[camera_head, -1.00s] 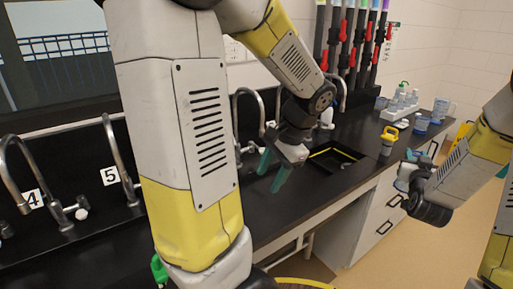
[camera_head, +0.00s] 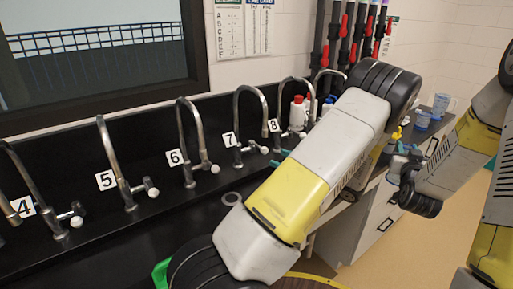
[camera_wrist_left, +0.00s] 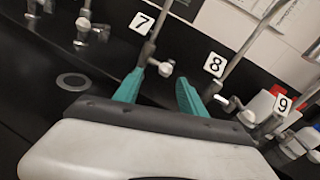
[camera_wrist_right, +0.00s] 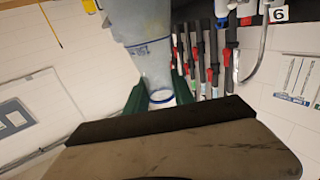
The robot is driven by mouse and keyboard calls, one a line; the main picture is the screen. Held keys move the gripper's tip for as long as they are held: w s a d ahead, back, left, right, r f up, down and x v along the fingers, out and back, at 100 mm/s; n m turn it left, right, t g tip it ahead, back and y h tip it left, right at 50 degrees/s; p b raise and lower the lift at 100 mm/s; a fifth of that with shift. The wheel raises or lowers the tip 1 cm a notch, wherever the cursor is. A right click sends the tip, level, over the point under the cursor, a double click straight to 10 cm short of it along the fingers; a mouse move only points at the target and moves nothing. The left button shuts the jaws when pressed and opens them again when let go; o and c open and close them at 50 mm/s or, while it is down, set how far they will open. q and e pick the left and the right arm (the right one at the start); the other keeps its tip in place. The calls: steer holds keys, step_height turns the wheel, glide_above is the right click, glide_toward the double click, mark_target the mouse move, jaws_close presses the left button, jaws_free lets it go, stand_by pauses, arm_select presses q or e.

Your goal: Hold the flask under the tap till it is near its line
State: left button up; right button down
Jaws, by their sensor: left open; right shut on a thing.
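A clear bluish flask (camera_wrist_right: 142,50) fills the top middle of the right wrist view. My right gripper (camera_wrist_right: 160,93) is shut on its narrow part, near a white and blue ring. I cannot make out a liquid level. Several curved metal taps stand along the black back panel, among them tap 6 (camera_head: 188,135), tap 7 (camera_head: 240,125) and tap 8 (camera_head: 285,110). My left gripper (camera_wrist_left: 160,80) is open and empty, its teal fingers pointing towards the taps by cards 7 (camera_wrist_left: 142,22) and 8 (camera_wrist_left: 214,64). In the head view my left arm hides most of it.
Red and white bottles (camera_head: 298,113) stand by the far taps. Blue cups (camera_head: 422,119) are on the counter's far right end. Dark pipes with red valves (camera_head: 317,55) run up the wall.

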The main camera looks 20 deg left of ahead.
mark_target(259, 147)
arm_select(q)
steer(key=shift+m+t, duration=0.3)
steer(key=shift+m, duration=0.1)
steer(key=x, duration=1.1)
steer(key=shift+w+a+f, duration=0.1)
steer(key=shift+w+a, duration=0.15)
steer(key=shift+w, duration=0.3)
steer(key=c, duration=1)
jaws_close()
steer(key=shift+s+a+f, duration=0.1)
steer(key=shift+s+a, duration=0.05)
steer(key=shift+s, duration=0.05)
